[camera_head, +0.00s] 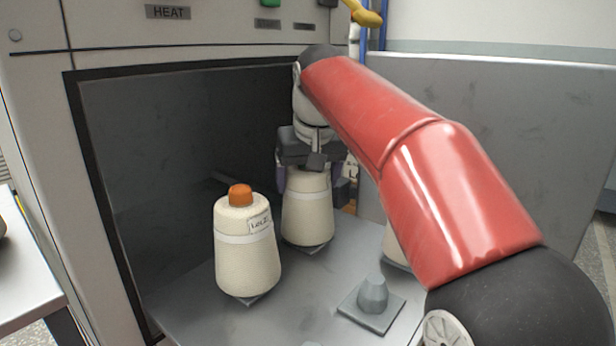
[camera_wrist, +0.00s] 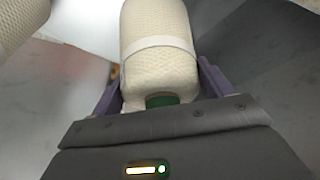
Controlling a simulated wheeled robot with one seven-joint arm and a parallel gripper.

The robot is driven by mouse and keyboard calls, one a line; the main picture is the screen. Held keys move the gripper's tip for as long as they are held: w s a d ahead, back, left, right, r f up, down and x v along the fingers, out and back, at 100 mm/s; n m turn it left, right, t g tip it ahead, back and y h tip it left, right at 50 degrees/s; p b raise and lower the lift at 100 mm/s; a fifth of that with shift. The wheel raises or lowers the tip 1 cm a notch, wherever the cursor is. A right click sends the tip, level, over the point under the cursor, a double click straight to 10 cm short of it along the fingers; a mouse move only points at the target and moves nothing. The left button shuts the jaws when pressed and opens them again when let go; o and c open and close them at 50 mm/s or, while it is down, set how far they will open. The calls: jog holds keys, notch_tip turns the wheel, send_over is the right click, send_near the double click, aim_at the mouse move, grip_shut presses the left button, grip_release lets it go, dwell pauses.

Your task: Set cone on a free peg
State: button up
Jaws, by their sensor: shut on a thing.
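A cream yarn cone (camera_head: 307,212) with a pale band stands upright beneath my gripper (camera_head: 312,180), deep in the open metal box. My gripper is shut on its upper part. In the wrist view the same cone (camera_wrist: 160,65) sits between the purple fingers of my gripper (camera_wrist: 158,88), and its green tip shows. A grey plate corner shows under this cone; I cannot tell whether the cone rests on it. A bare grey peg (camera_head: 373,294) stands on a square plate at the front right. A labelled cone with an orange tip (camera_head: 246,245) stands at the left.
Another cone (camera_head: 394,250) is mostly hidden behind my red arm. Bare floor lies between the orange-tipped cone and the bare peg.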

jog(key=shift+f, duration=0.2)
jog(key=o, duration=1.6)
jog(key=shift+c, duration=0.2)
jog(key=p+v, duration=0.1)
jog(key=v, duration=0.7)
jog(key=shift+p, duration=0.35)
jog(key=shift+f, duration=0.1)
